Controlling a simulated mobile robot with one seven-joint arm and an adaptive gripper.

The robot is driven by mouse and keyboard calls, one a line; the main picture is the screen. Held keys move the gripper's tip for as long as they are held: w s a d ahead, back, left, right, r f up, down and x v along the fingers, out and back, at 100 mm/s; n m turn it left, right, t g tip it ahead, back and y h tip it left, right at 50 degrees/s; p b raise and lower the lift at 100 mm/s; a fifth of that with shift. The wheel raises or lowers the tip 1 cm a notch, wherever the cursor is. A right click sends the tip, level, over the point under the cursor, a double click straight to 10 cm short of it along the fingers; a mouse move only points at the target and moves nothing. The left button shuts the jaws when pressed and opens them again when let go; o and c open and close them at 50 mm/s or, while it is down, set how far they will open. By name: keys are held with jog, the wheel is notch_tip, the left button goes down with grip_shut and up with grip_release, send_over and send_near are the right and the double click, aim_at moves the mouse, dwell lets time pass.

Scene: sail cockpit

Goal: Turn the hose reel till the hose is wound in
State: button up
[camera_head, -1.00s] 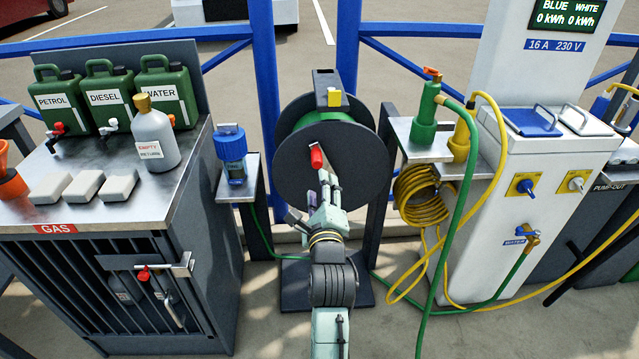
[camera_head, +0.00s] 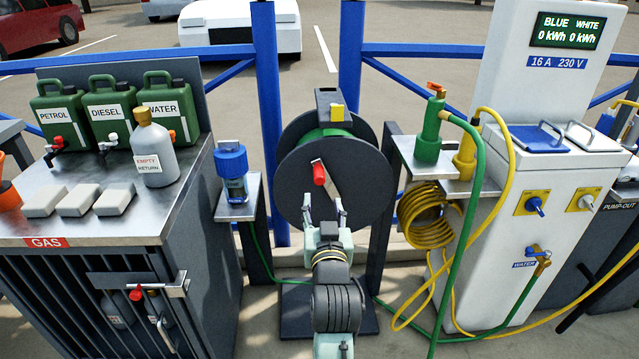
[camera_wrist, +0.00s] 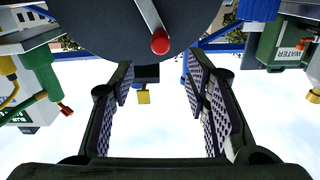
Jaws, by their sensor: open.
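The hose reel (camera_head: 350,185) is a dark grey round disc on a stand, with a little green hose (camera_head: 338,132) showing behind its face. Its crank has a red handle knob (camera_head: 319,174) near the middle of the disc, pointing towards me. My gripper (camera_head: 322,212) is just below the red knob, fingers spread, apart from it. In the wrist view my gripper (camera_wrist: 163,85) is open and empty. The red knob (camera_wrist: 160,41) there lies beyond the fingertips, near the top, between the two fingers' lines. The green hose (camera_head: 474,220) runs from the nozzle on the right shelf.
A grey gas cabinet (camera_head: 90,250) with jerrycans stands on the left. A small shelf (camera_head: 252,207) with a blue-capped bottle is left of the reel. A shelf with a coiled yellow cable (camera_head: 425,215) and a white power post (camera_head: 500,230) are on the right.

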aim_at(320, 182)
jog(key=w+p, duration=0.2)
jog(key=w, duration=0.8)
jog(key=shift+w, duration=0.4)
jog(key=shift+c, duration=0.3)
grip_shut()
